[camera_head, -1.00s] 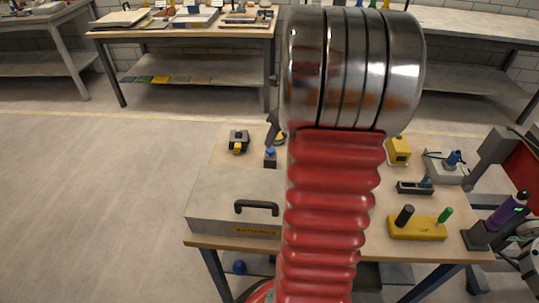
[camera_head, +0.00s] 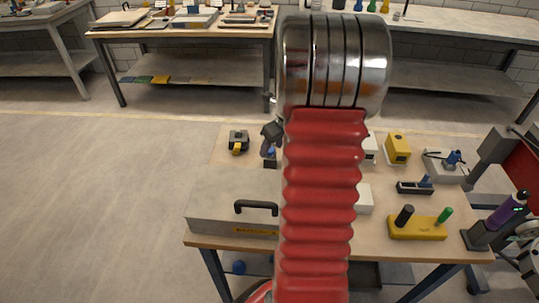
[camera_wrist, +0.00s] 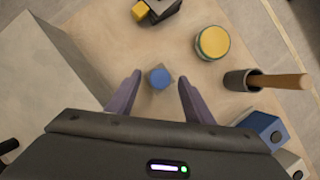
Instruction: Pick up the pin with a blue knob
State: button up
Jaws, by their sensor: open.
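A blue knob (camera_wrist: 159,77) on a small grey block shows in the wrist view, between the fingertips of my gripper (camera_wrist: 160,80). The fingers stand apart, one on each side of it, with bare gaps between. My gripper is open and empty. The pin's shaft is not visible.
A grey case (camera_head: 225,205) with a black handle lies at the left. A yellow-lidded tin (camera_wrist: 212,42) and a cup with a wooden handle (camera_wrist: 236,80) are at the right in the wrist view. A yellow block (camera_head: 418,231) with black and green handles stands at the front right.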

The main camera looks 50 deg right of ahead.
jog(key=shift+w+f, duration=0.15)
jog(key=shift+f, duration=0.2)
dwell(0.3)
grip_shut()
dwell(0.4)
jog(key=shift+r, duration=0.1)
notch_tip(320, 180, up, 10)
dwell(0.6)
dwell(0.5)
